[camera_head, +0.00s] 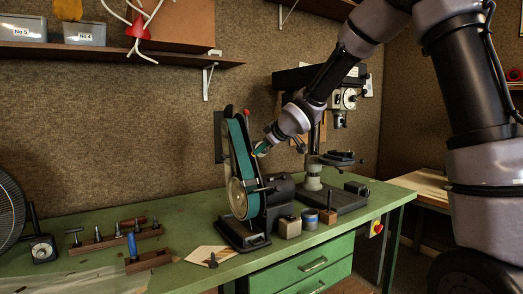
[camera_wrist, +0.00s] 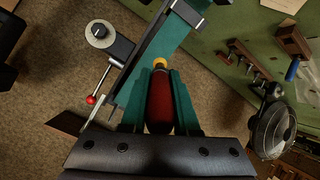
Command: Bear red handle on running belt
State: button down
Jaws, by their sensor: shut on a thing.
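The belt grinder (camera_head: 240,190) stands on the green bench with its green belt (camera_head: 233,150) upright. In the wrist view the belt (camera_wrist: 172,38) runs diagonally just beyond my fingertips. My gripper (camera_head: 260,149) is beside the belt's upper part, on its right. In the wrist view my gripper (camera_wrist: 160,72) is shut on the red handle (camera_wrist: 160,103), which lies between the teal fingers. Its yellow end (camera_wrist: 160,63) points at the belt and overlaps its edge in the picture. I cannot tell whether it touches, or whether the belt is running.
The grinder's lever has a red knob (camera_wrist: 91,100). A drill press (camera_head: 314,175) stands right of the grinder. Small blocks (camera_head: 289,227) sit in front. Wooden tool racks (camera_head: 115,240) and a fan (camera_head: 10,210) are at left. The bench between racks and grinder is mostly clear.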

jog(key=shift+x, duration=3.05)
jog(key=shift+x, duration=1)
jog(key=shift+s+r, duration=0.1)
jog(key=shift+s, duration=0.05)
dwell(0.6)
jog(key=shift+v, duration=3.35)
